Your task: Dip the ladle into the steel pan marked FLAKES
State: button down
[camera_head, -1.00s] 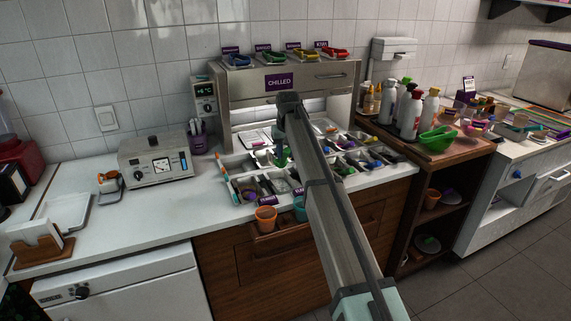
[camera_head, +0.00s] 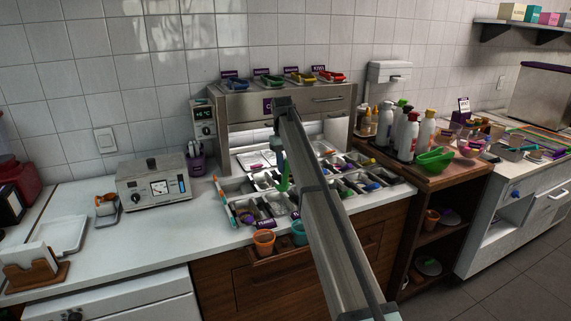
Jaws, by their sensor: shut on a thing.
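My gripper (camera_head: 280,160) hangs from the end of my arm over the topping pans, left of the arm's long link. It is shut on the ladle (camera_head: 284,181), a green piece below the jaws. It is small here, and I cannot tell whether its lower end is above a pan or inside one. The steel pans (camera_head: 278,204) sit in rows in the counter. Small purple labels (camera_head: 265,223) stand along their front, too small to read, so I cannot tell which pan is marked FLAKES. My arm hides part of the rows.
A chilled steel cabinet (camera_head: 235,108) with colored trays on top stands behind the pans. An orange cup (camera_head: 263,242) and a teal cup (camera_head: 299,232) hang in front. Bottles (camera_head: 408,135) and a green bowl (camera_head: 435,160) stand right. The left counter has free room.

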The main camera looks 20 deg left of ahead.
aim_at(285, 187)
notch_tip(285, 187, down, 13)
jog(key=shift+w+a+r, duration=0.1)
jog(key=shift+w+a, duration=2)
jog(key=shift+s+d+f+t+y, duration=0.6)
jog(key=shift+s+d+t+y, duration=0.1)
jog(key=shift+s+t+y, duration=0.1)
jog(key=shift+s+d+f+t+y, duration=0.55)
jog(key=shift+d+f+t+y, duration=0.15)
jog(key=shift+t+y, duration=0.3)
jog(key=shift+r, duration=0.1)
dwell(0.4)
